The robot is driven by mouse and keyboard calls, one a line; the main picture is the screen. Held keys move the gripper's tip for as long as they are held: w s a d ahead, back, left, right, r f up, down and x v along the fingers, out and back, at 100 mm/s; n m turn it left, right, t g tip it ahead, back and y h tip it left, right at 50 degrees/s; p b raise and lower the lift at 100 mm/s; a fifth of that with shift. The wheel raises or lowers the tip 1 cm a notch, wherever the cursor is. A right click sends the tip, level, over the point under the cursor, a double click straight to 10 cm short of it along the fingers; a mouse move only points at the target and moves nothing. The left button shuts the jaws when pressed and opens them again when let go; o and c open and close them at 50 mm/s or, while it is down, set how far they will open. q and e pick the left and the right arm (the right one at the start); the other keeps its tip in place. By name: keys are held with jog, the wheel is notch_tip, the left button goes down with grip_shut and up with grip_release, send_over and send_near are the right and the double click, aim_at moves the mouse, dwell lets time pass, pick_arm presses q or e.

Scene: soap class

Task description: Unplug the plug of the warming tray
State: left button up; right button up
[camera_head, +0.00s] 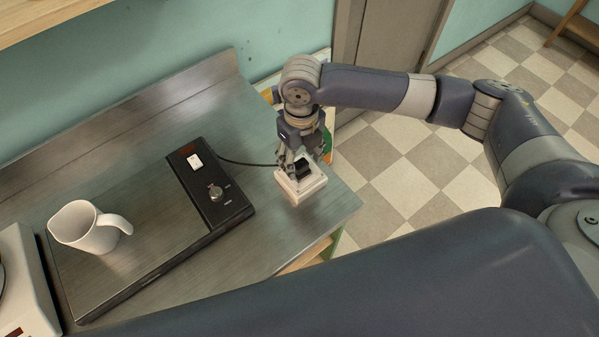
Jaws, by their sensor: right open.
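The warming tray (135,238) lies on the metal counter, with a dark control panel (212,188) at its right end. A black cord (245,164) runs from the panel to the right, to a black plug (305,170) at a white socket box (303,187) near the counter's right edge. My right gripper (298,163) is open and points down at the plug; its fingers are close to it. The plug is partly hidden by the fingers, and I cannot tell whether they touch it. My left gripper is not in view.
A white mug (88,227) stands on the warming tray's left part. A white device (22,285) is at the left edge. The counter (135,128) has bare room behind the tray. A wall borders the back; the checkered floor (400,178) drops away at right.

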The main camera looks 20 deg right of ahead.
aim_at(301, 163)
jog(key=shift+f+b, duration=0.35)
jog(key=shift+f, duration=1.25)
jog(key=shift+p, duration=0.55)
grip_shut()
jog(key=shift+r+p, duration=0.1)
jog(key=shift+p, duration=0.25)
jog(key=shift+r+p, duration=2.9)
jog(key=shift+p, duration=0.25)
